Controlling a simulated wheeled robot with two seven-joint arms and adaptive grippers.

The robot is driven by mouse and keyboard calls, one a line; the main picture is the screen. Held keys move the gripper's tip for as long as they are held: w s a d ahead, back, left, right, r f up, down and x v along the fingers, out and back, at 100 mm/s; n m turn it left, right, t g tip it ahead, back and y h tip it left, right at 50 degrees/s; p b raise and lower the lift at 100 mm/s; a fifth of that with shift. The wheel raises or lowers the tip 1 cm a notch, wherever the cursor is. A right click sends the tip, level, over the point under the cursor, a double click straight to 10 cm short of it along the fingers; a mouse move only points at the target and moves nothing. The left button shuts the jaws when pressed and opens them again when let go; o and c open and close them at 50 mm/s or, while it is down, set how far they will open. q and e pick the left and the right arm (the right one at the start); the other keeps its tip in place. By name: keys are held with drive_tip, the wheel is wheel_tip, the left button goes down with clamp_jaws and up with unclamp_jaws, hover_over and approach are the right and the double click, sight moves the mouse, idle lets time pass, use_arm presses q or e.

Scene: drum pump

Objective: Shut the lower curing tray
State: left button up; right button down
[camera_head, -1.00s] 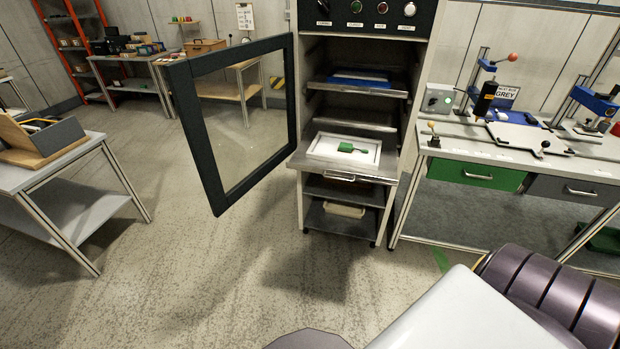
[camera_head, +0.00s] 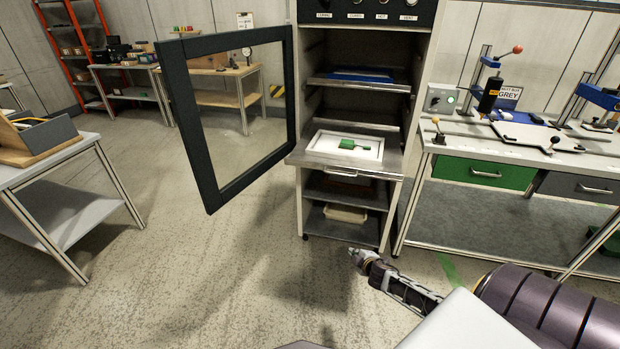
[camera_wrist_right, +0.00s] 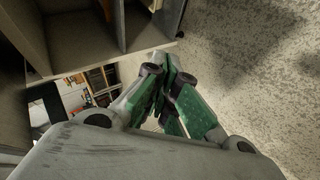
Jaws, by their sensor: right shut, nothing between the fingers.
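The lower curing tray (camera_head: 310,161) is pulled out of the oven cabinet, with its front handle facing me. On it lies a white plate (camera_head: 318,146) with a green part (camera_head: 352,143). The upper tray (camera_head: 347,82) with something blue on it sits higher, inside the cabinet. My right gripper (camera_head: 355,254) is shut and empty, below and in front of the lower tray, clear of it. The gripper (camera_wrist_right: 172,108) fills the middle of the right wrist view, its fingers together. My left gripper is not in view.
The glass-framed oven door (camera_head: 185,130) stands open to the left. Shelves under the tray hold a beige bin (camera_head: 346,213). A workbench (camera_head: 520,142) with presses stands right. A side table (camera_head: 70,156) is at far left; the floor between is clear.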

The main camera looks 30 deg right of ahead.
drive_tip(key=w+a+r+n+t+b, duration=0.2)
drive_tip(key=w+r, duration=0.2)
drive_tip(key=r, duration=0.5)
drive_tip(key=w+a+r+n+t+b, duration=0.1)
drive_tip(key=w+r+n+t+b, duration=0.1)
drive_tip(key=w+r, duration=0.45)
use_arm(q)
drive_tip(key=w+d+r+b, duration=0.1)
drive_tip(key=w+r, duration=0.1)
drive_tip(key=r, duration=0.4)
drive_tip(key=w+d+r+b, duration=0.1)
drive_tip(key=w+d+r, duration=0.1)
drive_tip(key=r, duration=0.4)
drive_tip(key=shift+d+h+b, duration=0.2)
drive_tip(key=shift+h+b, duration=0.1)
drive_tip(key=shift+b, duration=0.1)
use_arm(e)
drive_tip(key=a+r+n+t+y, duration=0.1)
drive_tip(key=a+r+n, duration=0.1)
drive_tip(key=a+r, duration=0.2)
drive_tip(key=a+r+n+t+y, duration=0.2)
drive_tip(key=a+r, duration=0.2)
drive_tip(key=r, duration=0.6)
drive_tip(key=shift+s+r+t, duration=0.15)
drive_tip(key=shift+r+t, duration=0.15)
drive_tip(key=shift+r, duration=0.05)
